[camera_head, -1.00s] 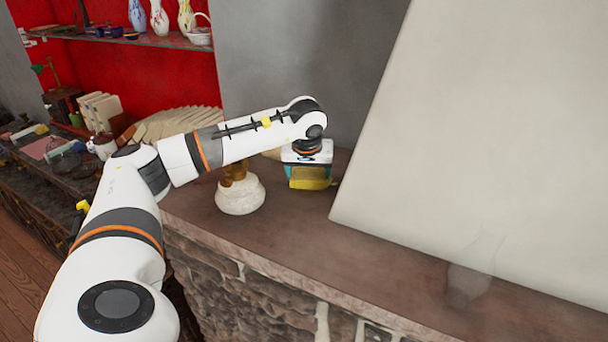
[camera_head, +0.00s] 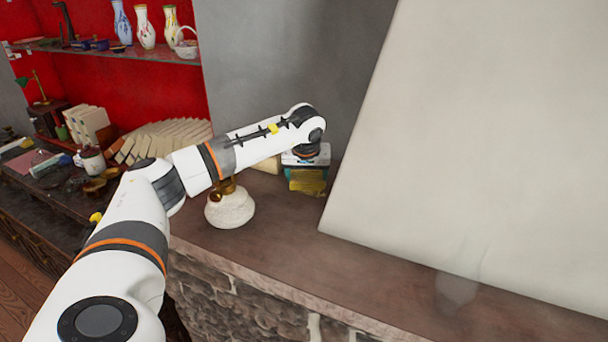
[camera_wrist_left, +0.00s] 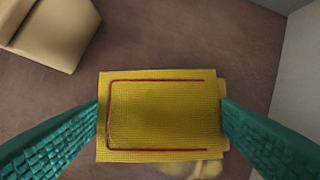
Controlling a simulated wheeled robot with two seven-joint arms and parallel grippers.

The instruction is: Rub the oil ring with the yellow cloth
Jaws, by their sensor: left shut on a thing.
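The yellow cloth (camera_head: 308,181) hangs from my left gripper (camera_head: 306,170) over the back of the stone counter. In the left wrist view the cloth (camera_wrist_left: 163,115) is a flat rectangle with a dark red stitched line. The green fingers of the left gripper (camera_wrist_left: 160,118) are shut on its two side edges. I cannot tell whether the cloth touches the counter. I cannot make out an oil ring in either view. My right gripper is out of view.
A white rounded pot (camera_head: 230,208) stands left of the gripper, partly behind my arm. A large pale slanted panel (camera_head: 480,130) rises at the right. A faint translucent vase shape (camera_head: 457,285) is near the counter's front. The middle of the counter (camera_head: 290,250) is clear.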

